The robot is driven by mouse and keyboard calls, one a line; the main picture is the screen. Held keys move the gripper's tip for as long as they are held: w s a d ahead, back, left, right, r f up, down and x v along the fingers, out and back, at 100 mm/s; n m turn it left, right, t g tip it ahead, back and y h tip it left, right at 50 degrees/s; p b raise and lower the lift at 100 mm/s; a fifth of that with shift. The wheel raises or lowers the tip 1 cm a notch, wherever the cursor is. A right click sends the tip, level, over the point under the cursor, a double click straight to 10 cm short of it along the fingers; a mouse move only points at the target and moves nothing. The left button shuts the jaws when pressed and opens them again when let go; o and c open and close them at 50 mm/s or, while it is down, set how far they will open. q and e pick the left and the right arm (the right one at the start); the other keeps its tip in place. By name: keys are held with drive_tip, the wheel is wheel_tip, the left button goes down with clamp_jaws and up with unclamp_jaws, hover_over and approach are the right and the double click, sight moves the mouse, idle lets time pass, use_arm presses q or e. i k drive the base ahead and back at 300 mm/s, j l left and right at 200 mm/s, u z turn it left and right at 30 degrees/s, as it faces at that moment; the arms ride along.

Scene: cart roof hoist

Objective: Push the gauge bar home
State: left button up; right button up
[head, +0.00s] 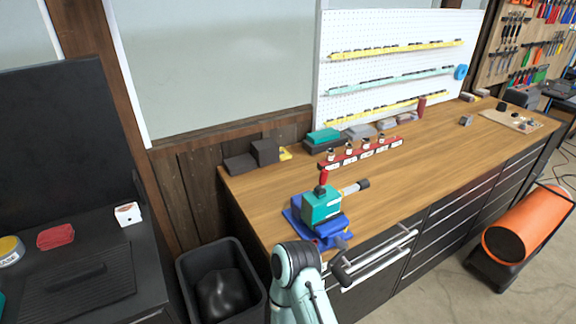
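A teal block (321,205) with a red knob (323,178) on top sits in a blue vise (322,234) at the near left corner of the wooden bench. A light bar with a black end (363,184) sticks out of the block's right side, over the bench; it looks like the gauge bar. How deep it sits inside the block is hidden. One of my arms rises at the bottom centre, its dark joint just in front of the vise. I cannot make out either gripper, and nothing of mine visibly touches the bar.
A red rack (361,153) with several small pieces stands behind the bar, near dark and teal blocks (322,140). Drawer handles (376,262) jut out from the bench front. A black bin (221,282) stands at left. The middle benchtop is clear.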

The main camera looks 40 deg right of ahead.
sight(364, 184)
drive_tip(key=k+j+z, duration=0.1)
drive_tip(key=z, duration=1.85)
drive_tip(key=l+u, duration=0.2)
drive_tip(key=u, duration=0.15)
drive_tip(key=i+l+u, duration=0.1)
drive_tip(key=l+u, duration=0.35)
drive_tip(key=u, duration=0.3)
drive_tip(key=l+u, duration=0.35)
drive_tip(key=l, duration=0.75)
drive_tip(key=k, duration=0.05)
